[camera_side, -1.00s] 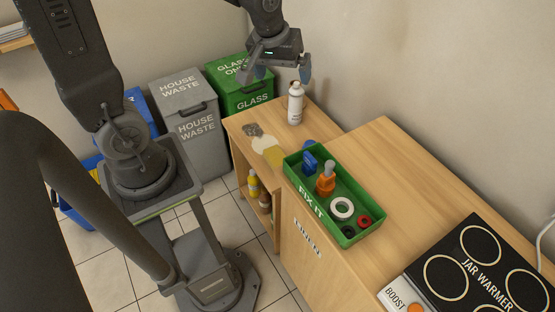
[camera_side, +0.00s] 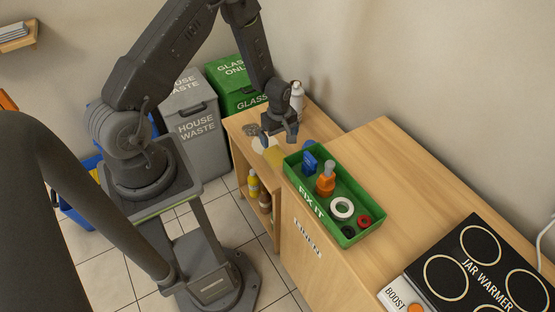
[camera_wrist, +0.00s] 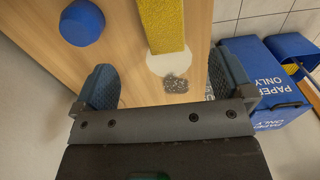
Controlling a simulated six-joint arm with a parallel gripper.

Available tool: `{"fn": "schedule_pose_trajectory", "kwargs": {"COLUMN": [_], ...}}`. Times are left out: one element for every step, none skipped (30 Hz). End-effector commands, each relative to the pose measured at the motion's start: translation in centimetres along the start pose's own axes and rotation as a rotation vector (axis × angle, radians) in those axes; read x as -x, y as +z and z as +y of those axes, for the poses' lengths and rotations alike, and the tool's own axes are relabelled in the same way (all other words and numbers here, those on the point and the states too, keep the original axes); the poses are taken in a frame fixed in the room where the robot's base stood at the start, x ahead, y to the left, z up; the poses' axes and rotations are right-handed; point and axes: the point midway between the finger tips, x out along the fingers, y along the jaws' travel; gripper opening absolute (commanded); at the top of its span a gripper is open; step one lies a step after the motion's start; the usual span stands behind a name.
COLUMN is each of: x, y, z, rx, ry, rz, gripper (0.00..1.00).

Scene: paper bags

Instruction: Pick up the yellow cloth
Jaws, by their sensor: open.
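The yellow cloth (camera_wrist: 162,24) lies on the wooden worktop, its near end meeting a whitish round piece (camera_wrist: 158,62). In the side view a strip of the cloth (camera_side: 275,156) shows just below my gripper (camera_side: 280,138), which partly covers it. In the wrist view my gripper (camera_wrist: 164,68) is open and empty, its two blue-grey fingers wide apart. The whitish piece lies between the fingers, and the cloth runs up from it, ahead of the fingertips. I cannot tell the exact height of the fingers above the worktop.
A grey speckled patch (camera_wrist: 175,84) adjoins the whitish piece. A blue round object (camera_wrist: 82,22) lies left of the cloth. The green FIX-IT tray (camera_side: 345,240) of tools stands close by. A white can (camera_side: 298,90) stands behind my gripper. Bins stand beyond the worktop.

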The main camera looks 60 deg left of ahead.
Motion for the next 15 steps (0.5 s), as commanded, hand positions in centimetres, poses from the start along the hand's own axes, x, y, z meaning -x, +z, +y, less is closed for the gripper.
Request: {"fn": "schedule_pose_trajectory", "kwargs": {"x": [-1.3,-1.9,-2.6,-3.2,-3.7,-4.3,-4.6,-5.0,-5.3,-5.5,-5.7,-5.8,-6.0,-6.2,-6.6], "y": [0.1,0.1,0.1,0.1,0.1,0.0,0.0,0.0,0.0,0.0,0.0,0.0,0.0,0.0,-0.1], "z": [-0.2,-0.1,-0.1,-0.2,-0.1,-0.1,-0.1,-0.1,-0.1,-0.1,-0.1,-0.1,-0.1,-0.1,-0.2], "rx": [-0.001,-0.001,-0.002,-0.002,-0.002,-0.002,-0.002,-0.002,-0.003,-0.003,-0.003,-0.003,-0.003,-0.003,-0.003], "ry": [-0.006,-0.005,-0.004,-0.006,-0.004,-0.003,-0.003,-0.003,-0.003,-0.002,-0.001,-0.001,-0.002,-0.002,-0.002], "rz": [-0.002,-0.002,-0.002,-0.002,-0.002,-0.001,-0.001,-0.001,-0.001,-0.001,-0.001,-0.001,-0.001,-0.001,-0.001], "gripper": [0.99,0.99,0.99,0.99,0.99,0.99,0.99,0.99,0.99,0.99,0.99,0.99,0.99,0.99,0.99]}}
